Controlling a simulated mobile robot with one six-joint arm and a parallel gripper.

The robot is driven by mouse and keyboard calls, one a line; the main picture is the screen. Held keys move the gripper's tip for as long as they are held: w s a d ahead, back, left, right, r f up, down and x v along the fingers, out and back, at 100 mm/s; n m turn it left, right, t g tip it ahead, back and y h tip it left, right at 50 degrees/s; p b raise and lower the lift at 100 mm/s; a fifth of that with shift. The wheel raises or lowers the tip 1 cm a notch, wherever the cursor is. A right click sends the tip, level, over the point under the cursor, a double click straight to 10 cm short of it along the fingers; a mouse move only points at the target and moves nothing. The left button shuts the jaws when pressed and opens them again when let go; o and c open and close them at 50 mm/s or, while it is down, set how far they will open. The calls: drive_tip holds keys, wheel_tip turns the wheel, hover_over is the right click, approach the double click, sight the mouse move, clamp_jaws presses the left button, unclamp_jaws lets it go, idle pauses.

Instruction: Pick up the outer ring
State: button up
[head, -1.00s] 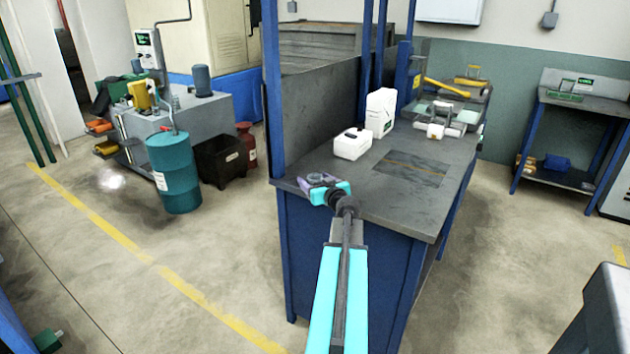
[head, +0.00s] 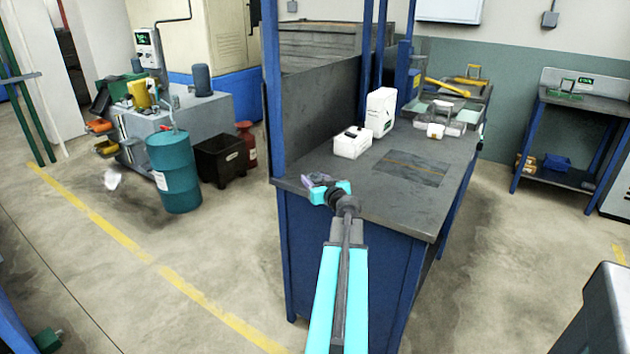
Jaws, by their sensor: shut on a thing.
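My gripper (head: 312,183) is at the near left corner of the workbench (head: 350,203), low over its top. Its purple-grey fingers point away to the left and are shut on a small dark grey piece, the outer ring (head: 319,178). Only a little of the ring shows between the fingers. I cannot tell whether it still touches the bench top.
A white box (head: 352,143) and a white canister (head: 381,112) stand behind my gripper on the bench. A dark flat plate (head: 411,168) lies right of them. A blue post (head: 273,90) rises close by on the left. The front right bench top is clear.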

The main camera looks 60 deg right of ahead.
drive_tip(key=shift+r, duration=0.1)
wheel_tip(320, 180, up, 10)
idle(0.7)
idle(0.8)
drive_tip(key=w+a+f+n+t+y, duration=0.1)
drive_tip(key=w+a+f+n+y, duration=0.25)
drive_tip(key=w+a, duration=0.45)
drive_tip(key=w+a+f+n+t+y+p, duration=0.15)
drive_tip(key=w+a+y, duration=0.25)
drive_tip(key=a, duration=0.9)
drive_tip(key=w+a+f+n+y, duration=0.35)
drive_tip(key=w+a, duration=0.35)
drive_tip(key=a, duration=0.3)
drive_tip(key=a+f+n+g+y, duration=0.1)
drive_tip(key=a+n+g+y, duration=0.1)
drive_tip(key=a, duration=1)
drive_tip(key=s+a+f+n+g+y, duration=0.1)
drive_tip(key=a+n+y, duration=0.3)
drive_tip(key=a, duration=0.9)
drive_tip(key=s+a+f+n+g+y+p, duration=0.1)
drive_tip(key=a+y, duration=0.4)
drive_tip(key=a, duration=0.8)
drive_tip(key=f+n+g, duration=0.1)
drive_tip(key=n+g, duration=0.1)
drive_tip(key=shift+a+g, duration=0.15)
drive_tip(key=shift+g, duration=0.2)
